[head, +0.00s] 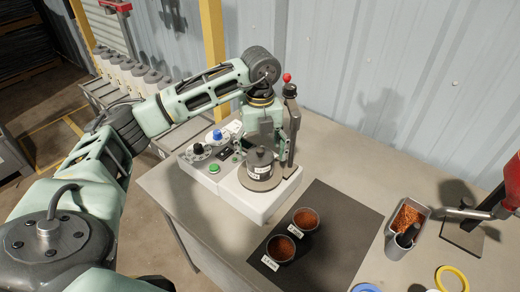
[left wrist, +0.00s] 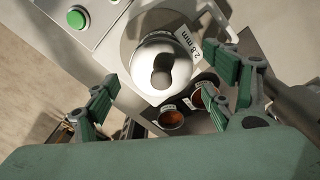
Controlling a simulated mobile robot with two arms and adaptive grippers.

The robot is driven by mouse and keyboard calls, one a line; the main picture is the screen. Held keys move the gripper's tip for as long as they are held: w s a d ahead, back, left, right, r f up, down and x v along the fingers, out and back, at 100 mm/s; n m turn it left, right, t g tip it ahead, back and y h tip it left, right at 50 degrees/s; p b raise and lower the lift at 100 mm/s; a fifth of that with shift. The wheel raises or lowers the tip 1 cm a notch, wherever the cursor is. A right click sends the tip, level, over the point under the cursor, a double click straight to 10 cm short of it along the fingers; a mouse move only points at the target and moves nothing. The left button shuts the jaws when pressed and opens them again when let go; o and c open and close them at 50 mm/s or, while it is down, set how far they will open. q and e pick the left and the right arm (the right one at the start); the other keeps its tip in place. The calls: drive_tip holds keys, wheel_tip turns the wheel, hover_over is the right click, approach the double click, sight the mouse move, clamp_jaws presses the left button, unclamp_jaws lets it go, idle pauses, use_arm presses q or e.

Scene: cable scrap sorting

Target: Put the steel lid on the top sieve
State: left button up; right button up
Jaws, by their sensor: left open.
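The steel lid (head: 260,156) is round and grey with a small knob. It appears to rest on the top sieve (head: 260,173), which carries a white label and stands on the white shaker base. In the left wrist view the lid (left wrist: 160,65) is a shiny disc with a dark knob, and the sieve's label (left wrist: 188,43) reads 2.8 mm. My left gripper (head: 268,137) is above the lid. Its fingers are spread apart in the left wrist view (left wrist: 166,94), with nothing between the tips. The exact seating of the lid's rim is hard to see. My right gripper is out of view.
A black rod with a red knob (head: 288,78) stands right behind the sieve. The control box (head: 205,155) is at the left. Two labelled cups of copper bits (head: 305,219) stand on the dark mat (head: 345,225). A grey bin (head: 406,215) and a red-handled tool (head: 512,185) are at right.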

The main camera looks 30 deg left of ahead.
sight(260, 150)
use_arm(q)
wheel_tip(260, 150, up, 12)
idle(0.4)
drive_tip(key=shift+f, duration=0.1)
